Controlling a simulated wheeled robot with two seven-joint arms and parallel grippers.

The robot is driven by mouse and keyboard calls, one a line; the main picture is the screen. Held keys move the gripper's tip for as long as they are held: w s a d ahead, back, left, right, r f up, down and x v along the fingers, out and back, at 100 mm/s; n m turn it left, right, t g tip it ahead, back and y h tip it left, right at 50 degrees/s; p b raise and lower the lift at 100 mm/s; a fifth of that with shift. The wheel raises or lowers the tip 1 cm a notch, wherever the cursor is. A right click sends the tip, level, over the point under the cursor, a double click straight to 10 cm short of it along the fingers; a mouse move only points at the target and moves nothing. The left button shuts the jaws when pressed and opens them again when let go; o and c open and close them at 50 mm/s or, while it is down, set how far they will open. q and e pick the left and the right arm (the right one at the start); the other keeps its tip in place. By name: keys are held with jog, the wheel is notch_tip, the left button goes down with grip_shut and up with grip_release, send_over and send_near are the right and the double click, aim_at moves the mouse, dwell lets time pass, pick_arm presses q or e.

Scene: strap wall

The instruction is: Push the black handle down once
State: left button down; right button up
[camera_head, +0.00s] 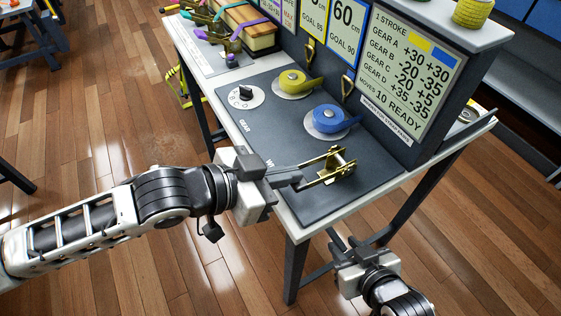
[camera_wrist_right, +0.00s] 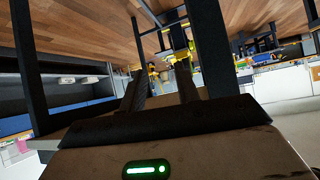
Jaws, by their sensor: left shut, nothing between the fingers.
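A brass ratchet mechanism (camera_head: 338,163) sits near the front right edge of the dark panel of the workbench. A dark bar, which looks like the black handle (camera_head: 312,164), reaches left from it toward my left gripper. My left gripper (camera_head: 296,179) is shut and empty, beside the mechanism's left end. Its fingers overlap the bar in the picture, and I cannot tell whether they touch it. My right gripper (camera_head: 360,243) is below the bench's front corner, off the bench. Its fingers are apart and empty, as the right wrist view also shows (camera_wrist_right: 161,88).
An upright board with a number sign (camera_head: 413,65) stands at the back. Bench legs (camera_head: 292,268) stand close to my right gripper.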

pick_arm(q)
jog(key=shift+s+a+f, duration=0.1)
jog(key=shift+f, duration=0.2)
pick_arm(e)
jog(key=shift+d, duration=0.1)
